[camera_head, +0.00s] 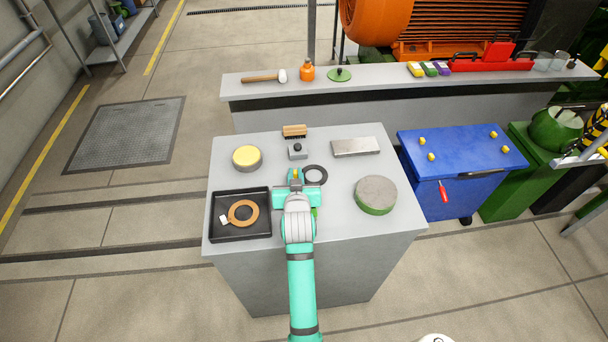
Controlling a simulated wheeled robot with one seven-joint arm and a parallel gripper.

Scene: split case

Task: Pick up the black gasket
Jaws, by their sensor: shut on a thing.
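The black gasket (324,178) is a flat dark ring near the middle of the grey workbench. My gripper (298,176), a teal one at the end of my teal arm, reaches over the bench from the front and is shut on the gasket's left side. The gripper hides that part of the ring. I cannot tell whether the gasket touches the bench top or is slightly above it.
A yellow-topped round tin (247,158), small grey block (298,152), brush (294,131), metal plate (355,147) and green-sided disc (376,194) stand around the gasket.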

